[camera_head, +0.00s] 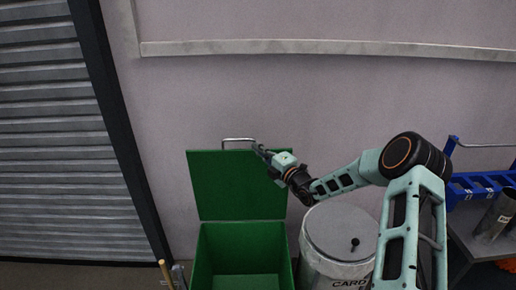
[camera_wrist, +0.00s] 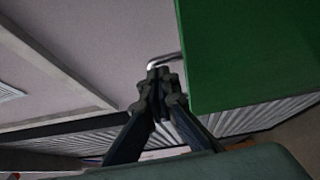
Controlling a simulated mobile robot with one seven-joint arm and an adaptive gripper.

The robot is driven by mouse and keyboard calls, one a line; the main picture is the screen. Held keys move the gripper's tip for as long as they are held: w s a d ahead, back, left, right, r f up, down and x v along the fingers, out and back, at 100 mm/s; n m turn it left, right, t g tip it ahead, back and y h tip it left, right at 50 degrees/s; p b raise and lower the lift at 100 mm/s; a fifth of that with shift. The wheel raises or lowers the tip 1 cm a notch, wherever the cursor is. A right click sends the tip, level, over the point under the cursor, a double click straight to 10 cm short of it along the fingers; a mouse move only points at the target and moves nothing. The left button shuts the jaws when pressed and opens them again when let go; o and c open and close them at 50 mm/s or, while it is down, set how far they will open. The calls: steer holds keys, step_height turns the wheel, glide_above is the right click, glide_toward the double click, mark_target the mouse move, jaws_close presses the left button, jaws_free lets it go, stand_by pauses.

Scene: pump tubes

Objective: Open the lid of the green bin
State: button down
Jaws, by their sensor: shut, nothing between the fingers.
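The green bin (camera_head: 244,252) stands against the wall at the lower middle of the head view. Its green lid (camera_head: 235,185) is raised upright, and the inside of the bin shows below it. A metal handle (camera_head: 238,140) sticks out at the lid's top edge. My gripper (camera_head: 258,149) is at the handle's right end, beside the lid's upper right corner. In the wrist view my gripper (camera_wrist: 158,72) has its fingers together, with the handle (camera_wrist: 163,60) just behind the tips and the green lid (camera_wrist: 250,55) to the right. Whether the fingers touch the handle is unclear.
A white lidded drum (camera_head: 340,235) stands right of the bin, under my arm. A table (camera_head: 482,248) with a blue rack (camera_head: 480,183) and a metal cylinder (camera_head: 497,212) is at the far right. A grey shutter (camera_head: 55,140) is at the left.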

steer(key=shift+w, duration=0.15)
steer(key=w+r+m+g+p, duration=0.1)
steer(key=w, duration=0.5)
steer(key=shift+w+h, duration=0.3)
steer(key=shift+d+r, duration=0.1)
steer(key=shift+d, duration=0.05)
stand_by(0.4)
